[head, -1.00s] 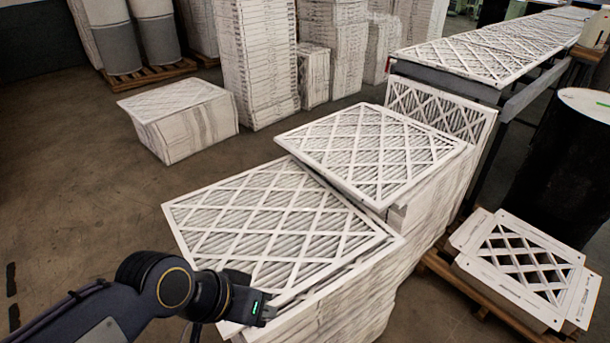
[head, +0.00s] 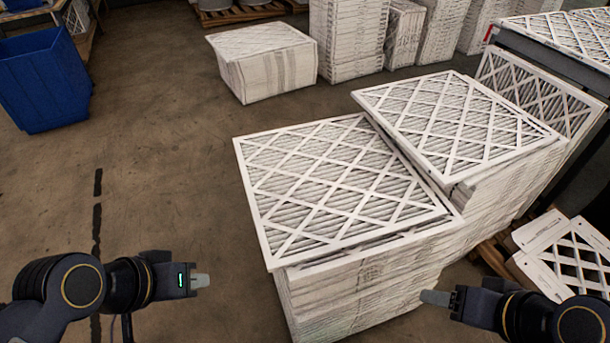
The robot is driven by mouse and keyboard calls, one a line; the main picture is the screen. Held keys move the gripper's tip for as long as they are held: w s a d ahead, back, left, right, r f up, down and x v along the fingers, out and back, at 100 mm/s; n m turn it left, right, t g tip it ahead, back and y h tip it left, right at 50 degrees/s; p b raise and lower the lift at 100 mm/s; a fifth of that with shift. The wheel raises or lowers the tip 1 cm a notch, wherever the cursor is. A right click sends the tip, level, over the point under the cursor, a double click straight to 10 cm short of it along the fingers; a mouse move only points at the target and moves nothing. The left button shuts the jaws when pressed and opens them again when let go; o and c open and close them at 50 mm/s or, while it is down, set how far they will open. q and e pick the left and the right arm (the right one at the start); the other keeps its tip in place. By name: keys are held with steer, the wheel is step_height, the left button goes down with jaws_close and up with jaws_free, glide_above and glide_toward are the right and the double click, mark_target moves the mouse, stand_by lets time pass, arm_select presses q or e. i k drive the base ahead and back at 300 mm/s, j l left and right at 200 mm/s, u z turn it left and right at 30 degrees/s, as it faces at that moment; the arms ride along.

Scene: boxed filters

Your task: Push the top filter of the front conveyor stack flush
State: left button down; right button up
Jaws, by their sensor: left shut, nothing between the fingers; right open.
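The front stack (head: 350,298) of white-framed filters stands in the middle of the view. Its top filter (head: 338,187) has a lattice face and lies slightly askew. A strip of the filter below (head: 437,232) shows along its front and right edges. My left gripper (head: 203,281) is shut and empty, left of the stack's front corner and apart from it in the picture. My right gripper (head: 430,297) is open and empty, at the stack's front right. Whether it touches the side cannot be told.
A second, higher filter stack (head: 455,122) adjoins behind right. A filter leans upright (head: 540,95) behind it, near the conveyor (head: 570,32). Cut frames (head: 570,260) lie at right. A low stack (head: 265,65) and a blue bin (head: 42,78) stand further back. Floor at left is clear.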

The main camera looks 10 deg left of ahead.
mark_target(319, 189)
steer(key=k+j, duration=0.1)
steer(key=j, duration=0.3)
steer(key=j+z, duration=0.15)
steer(key=j, duration=1.45)
steer(key=i+j, duration=0.2)
steer(key=i, duration=0.25)
steer(key=i+j+z, duration=0.1)
steer(key=i, duration=0.35)
steer(key=i+j, duration=0.05)
steer(key=j, duration=0.05)
